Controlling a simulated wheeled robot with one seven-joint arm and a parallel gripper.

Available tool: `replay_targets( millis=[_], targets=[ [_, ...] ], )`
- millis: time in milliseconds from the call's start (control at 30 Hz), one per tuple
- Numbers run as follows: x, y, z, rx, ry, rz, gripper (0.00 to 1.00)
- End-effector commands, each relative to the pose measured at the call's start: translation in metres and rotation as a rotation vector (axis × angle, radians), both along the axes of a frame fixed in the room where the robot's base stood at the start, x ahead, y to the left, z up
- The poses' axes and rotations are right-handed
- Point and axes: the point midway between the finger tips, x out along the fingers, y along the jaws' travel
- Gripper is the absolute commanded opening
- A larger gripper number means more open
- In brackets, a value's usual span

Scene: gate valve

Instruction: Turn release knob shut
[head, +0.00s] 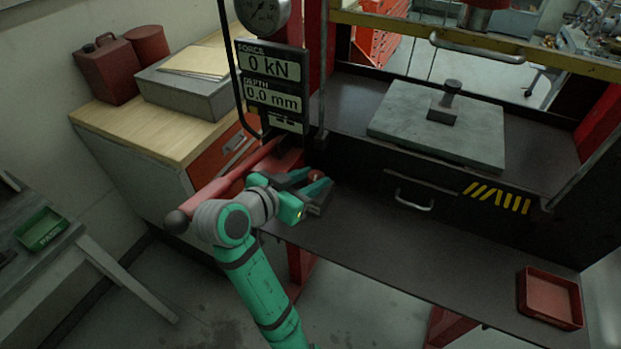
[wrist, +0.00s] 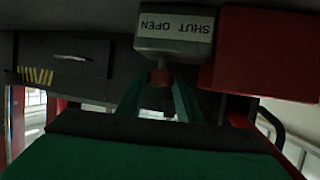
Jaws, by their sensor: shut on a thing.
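The release knob (head: 315,175) is a small reddish-brown piece between the fingers of my gripper (head: 312,184), at the press's left post in the head view. In the wrist view, the knob's reddish stem (wrist: 160,78) runs from a grey valve block down between the green fingers. My gripper (wrist: 158,98) is shut on the knob. A label reading SHUT OPEN (wrist: 175,27) shows upside down on the block. The fingers hide most of the knob, so its turn angle cannot be told.
A red pump lever (head: 225,183) with a dark ball end lies beside my arm. The display (head: 270,82) reads 0 kN and 0.0 mm. A metal plate with a small block (head: 440,135) lies on the press bed. A red tray (head: 550,298) sits at the shelf's right end.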

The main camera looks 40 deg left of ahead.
Motion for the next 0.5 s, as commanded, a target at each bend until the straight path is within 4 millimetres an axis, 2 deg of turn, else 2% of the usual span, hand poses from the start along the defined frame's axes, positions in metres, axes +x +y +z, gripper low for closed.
replay_targets(
  millis=[300,333,400,500],
  targets=[
    [0.001,0.0006,-0.0001,-0.001,-0.001,0.0,0.1],
    [0.0011,0.0004,-0.0001,-0.001,-0.001,0.0,0.35],
    [0.0011,0.0002,-0.0001,-0.001,0.0,-0.001,0.51],
    [0.0006,0.0006,0.0,-0.001,0.0,0.0,0.51]
  ],
)
